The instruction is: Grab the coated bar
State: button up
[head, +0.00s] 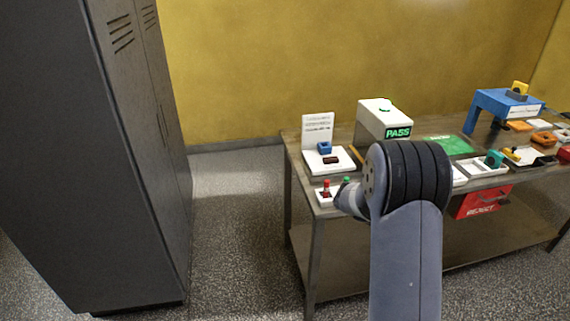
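A small dark brown bar (331,160), which looks like the coated bar, lies on a white tray (342,167) at the left end of the table. A blue block (324,147) with a dark opening stands just behind it, in front of an upright white printed card (318,128). My arm rises in front of the table, right of the tray. A pale grey part of it points left near the table's front edge. The fingers of my gripper do not show, so I cannot see whether it holds anything.
A white box marked PASS (384,120) stands right of the tray. A small panel with a red knob (326,188) sits at the front left corner. A blue arch (506,106) and several coloured items crowd the right. A red REJECT bin (482,204) hangs below. A dark cabinet (125,150) stands left, with clear floor between.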

aim_at(329, 159)
jog(key=i+u, duration=0.4)
jog(key=i+l+u, duration=0.25)
jog(key=i+u, duration=0.15)
jog(key=i, duration=0.15)
jog(key=i+l, duration=0.15)
jog(key=i, duration=0.2)
